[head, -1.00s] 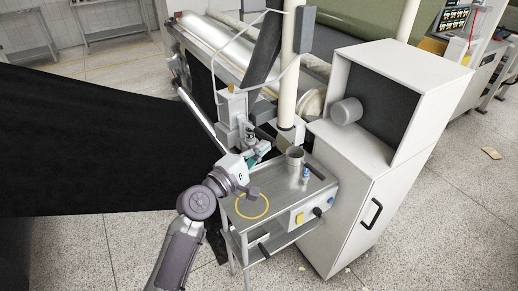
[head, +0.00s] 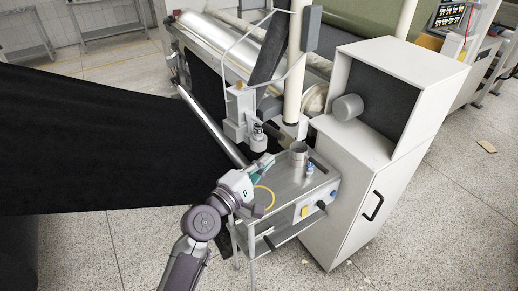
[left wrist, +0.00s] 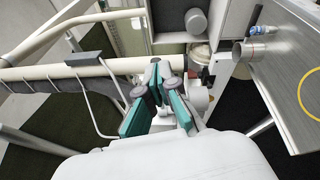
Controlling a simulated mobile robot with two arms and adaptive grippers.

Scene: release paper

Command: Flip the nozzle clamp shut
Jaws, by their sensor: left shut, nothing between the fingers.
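The nozzle unit (head: 258,139), a small grey cylinder with a dark top, hangs at the grey machine head (head: 238,112) behind the cart. Its clamp is too small to make out, and I cannot tell whether it is open or shut. My left gripper (head: 264,163) is just below and in front of the nozzle, apart from it in the picture, over the cart's back left corner. In the left wrist view its teal fingers (left wrist: 158,75) are closed together with nothing between them. My right gripper is not in view.
The metal cart (head: 285,200) bears a steel cup (head: 298,153), a small blue-topped bottle (head: 310,168) and a yellow ring (head: 265,197). A white cabinet (head: 350,200) stands close on the right. Black sheet material (head: 90,140) fills the left side. A cream post (head: 297,70) rises behind the cart.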

